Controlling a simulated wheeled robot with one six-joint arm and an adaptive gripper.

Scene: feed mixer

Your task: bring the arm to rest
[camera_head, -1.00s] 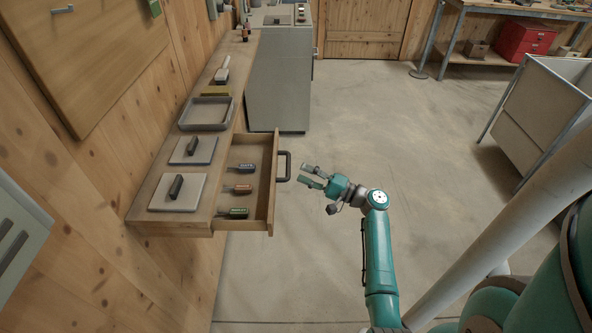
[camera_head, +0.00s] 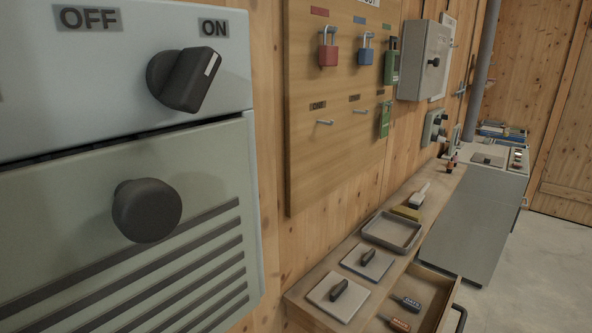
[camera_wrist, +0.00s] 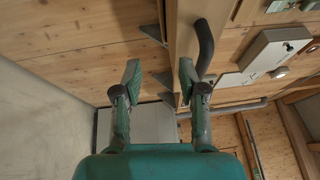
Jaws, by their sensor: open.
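My gripper (camera_wrist: 158,85) shows in the wrist view with its two green fingers spread apart and nothing between them. A black drawer handle (camera_wrist: 204,48) on a wooden front is just beyond the right finger in that view; I cannot tell whether they touch. My arm and gripper are out of the head view. There the open drawer (camera_head: 434,292) shows at the lower right, with a blue-labelled tag (camera_head: 406,302) and an orange-labelled tag (camera_head: 396,323) inside.
A grey panel with an OFF/ON rotary switch (camera_head: 184,78) and a round black knob (camera_head: 147,210) fills the left. A board holds a red padlock (camera_head: 328,52) and a blue padlock (camera_head: 366,54). A tray (camera_head: 392,232) sits on the shelf. Floor at right is clear.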

